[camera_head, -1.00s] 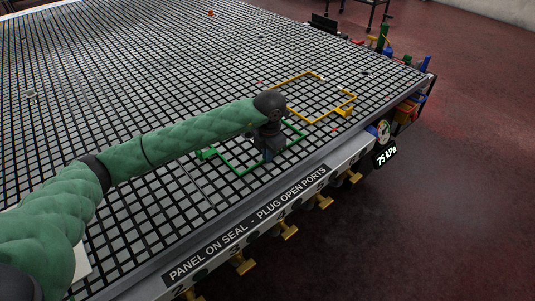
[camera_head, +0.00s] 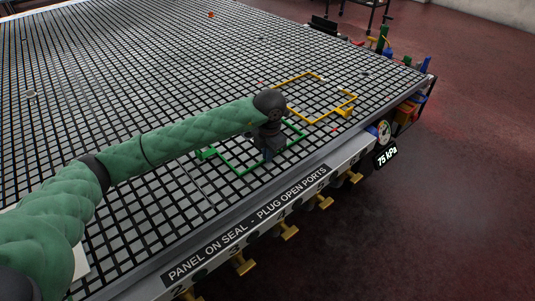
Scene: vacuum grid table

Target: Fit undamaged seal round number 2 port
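A green seal loop (camera_head: 232,168) lies on the vacuum grid table (camera_head: 130,222) near its front edge, with a green block (camera_head: 206,153) at its left corner. A yellow seal loop (camera_head: 296,74) lies beyond it to the right, with a yellow block (camera_head: 343,112) on its right side. My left gripper (camera_head: 267,154) points down over the green loop and hides part of it. Its fingertips are small and dark, so I cannot tell whether they are open or touch the seal. My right gripper is out of view.
The front rail carries a sign, "PANEL ON SEAL - PLUG OPEN PORTS" (camera_head: 245,224), and several brass valve handles (camera_head: 288,232) below. A gauge reading 75 kPa (camera_head: 386,156) hangs at the right corner. Coloured bins (camera_head: 406,110) stand beyond. Most of the grid is clear.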

